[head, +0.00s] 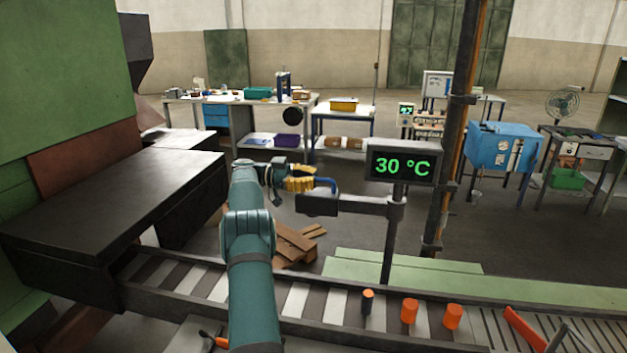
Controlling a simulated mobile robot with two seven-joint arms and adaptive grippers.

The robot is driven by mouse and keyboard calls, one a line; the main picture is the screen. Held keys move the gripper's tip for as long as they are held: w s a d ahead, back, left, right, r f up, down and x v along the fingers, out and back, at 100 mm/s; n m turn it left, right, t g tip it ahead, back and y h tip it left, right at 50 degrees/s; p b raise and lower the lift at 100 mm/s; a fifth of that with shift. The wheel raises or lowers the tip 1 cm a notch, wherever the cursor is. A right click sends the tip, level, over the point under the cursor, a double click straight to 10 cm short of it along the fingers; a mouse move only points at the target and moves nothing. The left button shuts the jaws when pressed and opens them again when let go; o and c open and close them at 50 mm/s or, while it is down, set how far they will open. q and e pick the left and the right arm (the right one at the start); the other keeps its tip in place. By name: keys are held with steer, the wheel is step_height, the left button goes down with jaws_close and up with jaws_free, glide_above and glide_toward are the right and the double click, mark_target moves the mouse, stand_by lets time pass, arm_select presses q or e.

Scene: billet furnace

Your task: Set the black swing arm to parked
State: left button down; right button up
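The black swing arm (362,205) reaches left from a collar on an upright post (389,245), roughly level above the roller conveyor. Its left end is a dark block (317,205). A blue curved piece (326,183) shows just above that block, and I cannot tell for certain that it is the arm's handle. My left gripper (300,182) is beside this blue piece, at the block's upper left. Its yellow part overlaps the blue piece in the picture. The fingertips are too small and covered to show whether they grip it. My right gripper is out of view.
A 30 °C display (402,166) stands above the swing arm. A black slab-like housing (110,205) is at the left. A thick pipe column (447,140) rises right of the display.

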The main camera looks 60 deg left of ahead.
arm_select(q)
steer(key=shift+w+a+f, duration=0.15)
steer(key=shift+w, duration=0.05)
stand_by(0.5)
steer(key=c, duration=1.1)
jaws_free()
steer(key=shift+w, duration=0.15)
steer(key=shift+o, duration=0.5)
steer(key=shift+w+a, duration=0.1)
steer(key=shift+w, duration=0.05)
steer(key=shift+s, duration=0.2)
